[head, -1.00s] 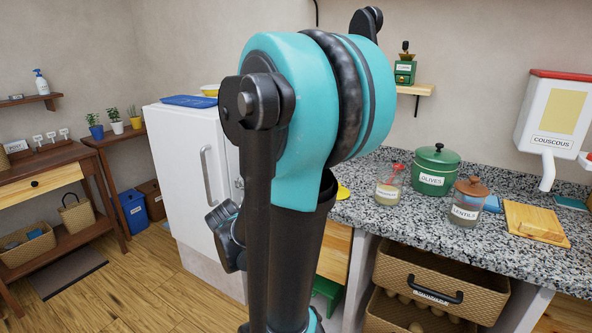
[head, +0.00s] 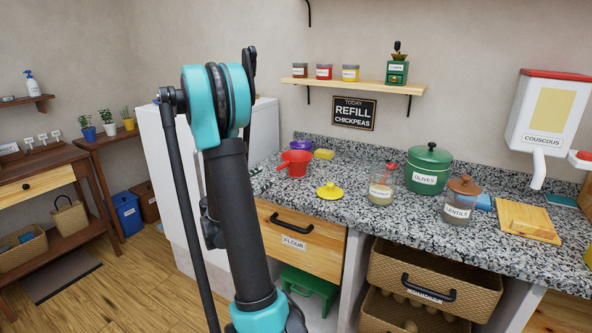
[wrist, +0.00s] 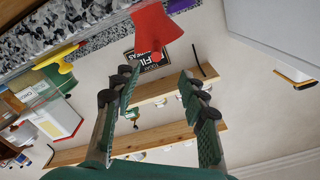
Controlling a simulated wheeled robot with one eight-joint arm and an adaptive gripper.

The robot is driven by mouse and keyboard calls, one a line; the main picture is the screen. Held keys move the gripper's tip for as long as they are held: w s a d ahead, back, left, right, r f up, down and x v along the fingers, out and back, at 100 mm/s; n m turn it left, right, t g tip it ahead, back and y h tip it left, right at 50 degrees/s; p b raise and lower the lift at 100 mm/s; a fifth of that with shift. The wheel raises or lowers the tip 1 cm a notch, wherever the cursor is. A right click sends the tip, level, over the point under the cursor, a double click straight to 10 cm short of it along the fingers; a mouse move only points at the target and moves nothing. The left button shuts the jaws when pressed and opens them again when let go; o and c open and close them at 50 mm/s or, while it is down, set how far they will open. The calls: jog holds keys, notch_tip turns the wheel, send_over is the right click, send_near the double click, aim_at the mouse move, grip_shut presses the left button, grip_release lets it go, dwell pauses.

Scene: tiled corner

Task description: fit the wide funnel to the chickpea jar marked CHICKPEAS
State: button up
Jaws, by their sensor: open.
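A red funnel-shaped piece (head: 295,163), wide at the top, stands on the counter near its left end. It also shows large at the top of the wrist view (wrist: 155,30), beyond my fingertips. A clear jar (head: 382,187) with beige contents stands to its right on the counter. Its white label is too small to read, and something red sticks out of its top.
A green OLIVES pot (head: 428,172) and a LENTILS jar (head: 460,201) stand right of the clear jar. A wall shelf (head: 350,85) hangs above the counter.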

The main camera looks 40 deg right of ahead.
aim_at(284, 166)
jog(key=x, duration=0.8)
jog(key=shift+w+d, duration=0.15)
jog(key=shift+d, duration=0.15)
jog(key=shift+s+x, duration=0.15)
jog(key=shift+x, duration=1.15)
jog(key=shift+s+x, duration=0.1)
jog(key=shift+x, duration=1.25)
jog(key=shift+f, duration=0.1)
grip_shut()
